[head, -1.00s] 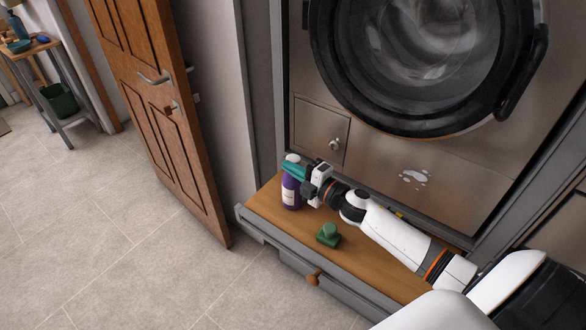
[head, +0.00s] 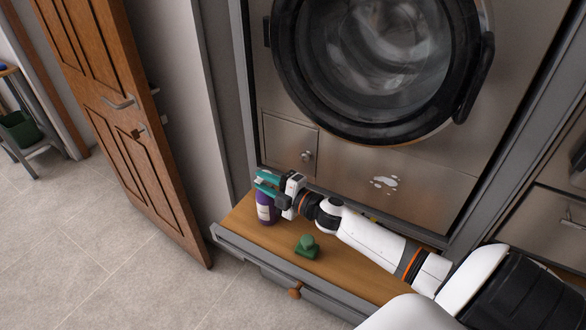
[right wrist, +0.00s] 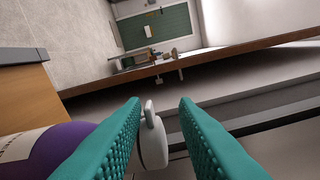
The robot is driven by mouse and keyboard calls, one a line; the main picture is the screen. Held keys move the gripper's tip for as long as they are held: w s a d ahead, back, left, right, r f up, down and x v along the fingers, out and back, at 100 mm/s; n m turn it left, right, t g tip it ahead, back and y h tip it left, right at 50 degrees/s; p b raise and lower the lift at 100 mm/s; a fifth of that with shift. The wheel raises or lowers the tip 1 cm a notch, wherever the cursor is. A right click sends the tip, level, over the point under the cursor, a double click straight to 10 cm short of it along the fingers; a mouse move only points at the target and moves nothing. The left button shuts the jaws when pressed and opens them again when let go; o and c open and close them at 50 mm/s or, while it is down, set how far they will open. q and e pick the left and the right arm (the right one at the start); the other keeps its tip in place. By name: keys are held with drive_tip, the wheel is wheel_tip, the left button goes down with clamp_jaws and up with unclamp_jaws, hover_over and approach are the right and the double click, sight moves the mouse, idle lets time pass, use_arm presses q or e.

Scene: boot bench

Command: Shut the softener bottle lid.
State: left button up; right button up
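The purple softener bottle (head: 266,210) with a pale label stands upright at the left end of the wooden bench. Its white lid (right wrist: 153,142) shows in the right wrist view as a disc seen nearly edge-on, between the fingers and close to the left one. Contact with that finger cannot be told. The bottle's purple side (right wrist: 62,150) fills the lower left there. My right gripper (head: 266,184) is at the bottle's top, its teal fingers apart; they also show spread in the right wrist view (right wrist: 160,108). The fingers partly hide the lid in the head view. My left gripper is not in view.
A green block-like object with a knob (head: 307,247) sits on the bench (head: 340,272) below my right forearm. A steel machine with a round door (head: 375,70) rises behind the bench. A wooden door (head: 130,120) stands at the left, with open tiled floor before it.

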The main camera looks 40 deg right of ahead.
drive_tip(key=r+m+p, duration=0.1)
drive_tip(key=m, duration=0.1)
drive_tip(key=d+r+m+p, duration=0.1)
drive_tip(key=m, duration=0.2)
drive_tip(key=shift+w+d+r, duration=0.15)
drive_tip(key=shift+w+r, duration=0.05)
drive_tip(key=shift+w+d+r+m+p, duration=0.15)
drive_tip(key=shift+d+m+p, duration=0.2)
drive_tip(key=shift+m, duration=0.55)
drive_tip(key=m, duration=0.1)
drive_tip(key=d+m, duration=0.1)
drive_tip(key=m, duration=0.1)
drive_tip(key=shift+w+r, duration=0.15)
drive_tip(key=d+f+m+b, duration=0.25)
drive_tip(key=d+m, duration=0.25)
drive_tip(key=m, duration=0.6)
drive_tip(key=r+v, duration=0.1)
drive_tip(key=v, duration=1)
drive_tip(key=s+a+f+n+g+h+b, duration=0.1)
drive_tip(key=s+a+f+n+g+h, duration=0.1)
drive_tip(key=s+a+f+g+h, duration=0.4)
drive_tip(key=s+a+f+g, duration=0.5)
drive_tip(key=s+a+f, duration=0.3)
drive_tip(key=a+f, duration=0.3)
wheel_tip(320, 180, down, 2)
drive_tip(key=shift+s, duration=0.4)
